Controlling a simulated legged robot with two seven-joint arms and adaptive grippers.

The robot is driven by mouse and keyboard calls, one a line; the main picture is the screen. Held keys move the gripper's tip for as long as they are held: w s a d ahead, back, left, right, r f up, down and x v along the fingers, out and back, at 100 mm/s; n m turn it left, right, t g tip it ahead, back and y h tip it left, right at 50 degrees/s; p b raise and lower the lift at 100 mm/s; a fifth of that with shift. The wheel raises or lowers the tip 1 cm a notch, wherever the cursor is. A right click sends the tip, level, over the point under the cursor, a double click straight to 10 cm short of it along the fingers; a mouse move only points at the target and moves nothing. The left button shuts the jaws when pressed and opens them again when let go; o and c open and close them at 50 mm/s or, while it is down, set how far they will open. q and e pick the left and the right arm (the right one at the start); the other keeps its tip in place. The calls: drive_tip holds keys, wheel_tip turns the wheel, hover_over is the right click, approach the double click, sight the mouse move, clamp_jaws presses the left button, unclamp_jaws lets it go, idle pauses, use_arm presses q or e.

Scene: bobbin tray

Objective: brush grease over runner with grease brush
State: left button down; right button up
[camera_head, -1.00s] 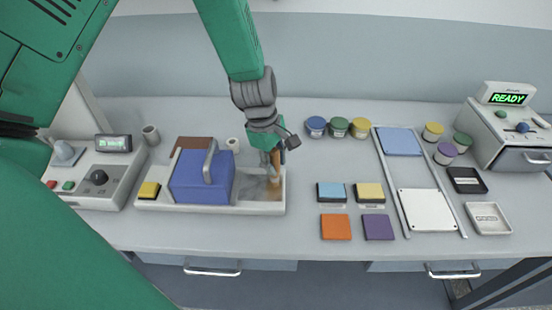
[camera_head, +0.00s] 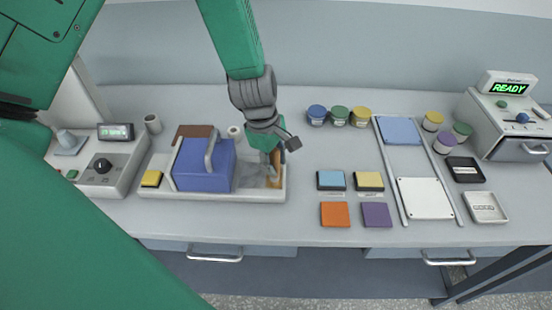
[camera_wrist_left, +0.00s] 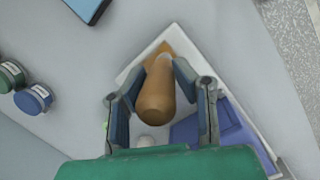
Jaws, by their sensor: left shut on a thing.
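My left gripper (camera_head: 273,170) is shut on the grease brush (camera_head: 276,178), at the right end of a long white tray (camera_head: 225,195). The brush's tan handle (camera_wrist_left: 155,95) shows between the fingers in the left wrist view. Its far end points at the tray's corner; I cannot tell whether it touches. A grey strip (camera_head: 250,182) lies in the tray between the brush and a blue block (camera_head: 204,166) with a grey handle. I cannot tell for sure that this strip is the runner; the gripper partly hides that area. My right gripper is not in view.
A small white cup (camera_head: 234,133) stands behind the tray. Lidded jars (camera_head: 338,117), coloured squares (camera_head: 335,214) and a railed frame (camera_head: 388,175) lie to the right.

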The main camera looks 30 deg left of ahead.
use_arm(q)
drive_tip(key=shift+w+a, duration=0.25)
drive_tip(key=shift+w, duration=0.2)
drive_tip(key=shift+w+a+p, duration=0.3)
drive_tip(key=shift+w+a, duration=0.15)
drive_tip(key=shift+w, duration=0.15)
drive_tip(key=shift+w+a+p, duration=0.25)
drive_tip(key=shift+w+a, duration=0.15)
drive_tip(key=shift+w, duration=0.2)
drive_tip(key=shift+w, duration=0.1)
drive_tip(key=shift+w+a+p, duration=0.35)
drive_tip(key=shift+w+a, duration=0.1)
drive_tip(key=shift+w, duration=0.2)
drive_tip(key=shift+s+d, duration=0.5)
drive_tip(key=shift+s, duration=0.3)
drive_tip(key=shift+s+d+f+p, duration=0.15)
drive_tip(key=shift+s+d, duration=0.2)
drive_tip(key=shift+s, duration=0.25)
drive_tip(key=shift+s+d+r+p, duration=0.15)
drive_tip(key=shift+s+d, duration=0.2)
drive_tip(key=shift+s, duration=0.2)
drive_tip(key=shift+s+d, duration=0.4)
drive_tip(key=shift+s, duration=0.3)
